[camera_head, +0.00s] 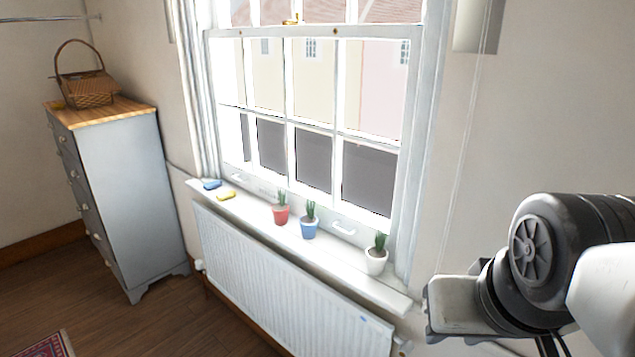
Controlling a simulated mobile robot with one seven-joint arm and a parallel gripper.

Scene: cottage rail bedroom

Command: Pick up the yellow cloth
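A small yellow cloth (226,196) lies on the left part of the white windowsill (330,268), beside a blue cloth (212,184). My arm comes in at the lower right. Its end, my gripper (455,306), is near the right end of the sill in the picture, far from the yellow cloth. I cannot make out the fingers or whether they are open.
Red (281,215), blue (309,229) and white (376,261) plant pots stand along the sill. A radiator (280,285) hangs below it. A grey chest of drawers (120,190) with a wicker basket (88,88) stands left. The wooden floor (150,325) shows free room.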

